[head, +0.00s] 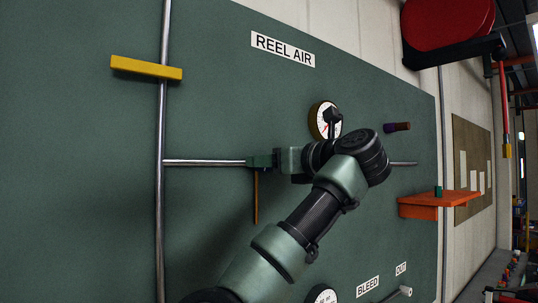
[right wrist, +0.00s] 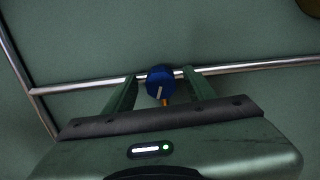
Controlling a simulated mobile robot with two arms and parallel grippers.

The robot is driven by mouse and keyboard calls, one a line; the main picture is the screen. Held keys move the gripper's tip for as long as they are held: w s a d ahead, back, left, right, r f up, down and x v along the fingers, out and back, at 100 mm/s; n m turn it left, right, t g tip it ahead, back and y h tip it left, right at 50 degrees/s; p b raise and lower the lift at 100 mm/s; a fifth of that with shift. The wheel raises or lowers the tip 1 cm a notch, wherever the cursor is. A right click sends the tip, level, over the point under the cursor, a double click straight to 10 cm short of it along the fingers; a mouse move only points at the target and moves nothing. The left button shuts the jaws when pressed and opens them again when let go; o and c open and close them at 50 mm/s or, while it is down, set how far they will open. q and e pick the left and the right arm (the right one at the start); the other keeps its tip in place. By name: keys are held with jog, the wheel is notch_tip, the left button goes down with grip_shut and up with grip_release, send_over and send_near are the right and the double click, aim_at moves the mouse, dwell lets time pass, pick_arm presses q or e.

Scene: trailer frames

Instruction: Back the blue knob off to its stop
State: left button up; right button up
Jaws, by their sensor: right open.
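The blue knob (right wrist: 160,82) shows in the right wrist view, round, with a pale pointer mark on its face. It sits at a metal pipe (right wrist: 85,87), with a bit of orange just below it. My right gripper (right wrist: 161,75) is open, one finger on each side of the knob. A gap shows between the knob and each finger; I cannot tell how deep the knob sits between them. In the head view my right gripper (head: 263,160) is at the pipe on the green panel (head: 225,90), and the knob is hidden there. My left gripper is not in view.
A gauge (head: 325,119) sits close to my right wrist. A yellow bar handle (head: 147,68) is on the long pipe. A thin orange bar (head: 256,197) is close to the gripper. An orange shelf (head: 438,203) and red reel (head: 447,28) are at the right.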

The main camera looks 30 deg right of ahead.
grip_shut()
